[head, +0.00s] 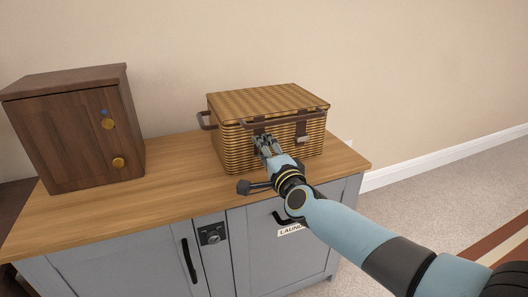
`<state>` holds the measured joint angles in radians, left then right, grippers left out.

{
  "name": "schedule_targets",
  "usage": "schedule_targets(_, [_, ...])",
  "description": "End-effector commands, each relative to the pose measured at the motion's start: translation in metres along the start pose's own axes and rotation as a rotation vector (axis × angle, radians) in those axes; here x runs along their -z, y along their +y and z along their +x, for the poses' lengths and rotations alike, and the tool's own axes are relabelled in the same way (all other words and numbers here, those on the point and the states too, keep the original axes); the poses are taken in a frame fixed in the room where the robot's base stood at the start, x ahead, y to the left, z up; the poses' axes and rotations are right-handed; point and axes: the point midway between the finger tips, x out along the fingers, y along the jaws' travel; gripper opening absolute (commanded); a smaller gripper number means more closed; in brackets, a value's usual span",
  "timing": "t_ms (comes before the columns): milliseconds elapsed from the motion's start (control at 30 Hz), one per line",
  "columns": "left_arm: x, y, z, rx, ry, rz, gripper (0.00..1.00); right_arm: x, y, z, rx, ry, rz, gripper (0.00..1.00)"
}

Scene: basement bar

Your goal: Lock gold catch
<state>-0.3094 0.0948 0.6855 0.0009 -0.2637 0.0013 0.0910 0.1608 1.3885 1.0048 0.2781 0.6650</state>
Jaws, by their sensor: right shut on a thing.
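A small dark wooden cabinet (70,145) stands on the left of the counter. A wicker basket (236,150) with a closed lid stands to the right. My right gripper (265,143) is at the basket's front left, shut on the dark strap catch there; its fingers hide most of that catch. A second strap catch (302,132) hangs at the front right. My left gripper is out of view.
The wooden counter top (180,180) is bare between cabinet and basket. Grey cupboard doors (265,245) with dark handles are below, with a small dark lock panel (212,234). A beige wall is close behind. Carpeted floor is open on the right.

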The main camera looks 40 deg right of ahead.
Motion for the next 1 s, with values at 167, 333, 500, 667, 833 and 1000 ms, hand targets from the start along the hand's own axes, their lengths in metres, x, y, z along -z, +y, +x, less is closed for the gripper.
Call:
schedule_targets(167, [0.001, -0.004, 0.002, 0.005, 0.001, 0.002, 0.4, 0.0, 0.002, -0.001, -0.003, 0.0, 0.064, 0.06])
schedule_targets(333, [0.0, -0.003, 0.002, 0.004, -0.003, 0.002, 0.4, 0.0, 0.002, -0.001, -0.003, 0.0, 0.093, 0.06])
schedule_targets(500, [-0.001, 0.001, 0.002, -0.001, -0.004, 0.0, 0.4, 0.0, 0.002, -0.001, -0.003, 0.0, 0.101, 0.06])
schedule_targets(667, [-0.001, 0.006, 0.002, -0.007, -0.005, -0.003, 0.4, 0.0, 0.002, -0.001, -0.003, 0.0, 0.101, 0.06])
schedule_targets(833, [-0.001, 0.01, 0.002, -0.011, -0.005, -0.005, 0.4, 0.0, 0.002, -0.001, -0.003, 0.0, 0.1, 0.46])
schedule_targets(1000, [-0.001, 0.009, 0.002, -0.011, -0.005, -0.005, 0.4, 0.0, 0.001, 0.0, -0.002, 0.0, 0.1, 0.62])
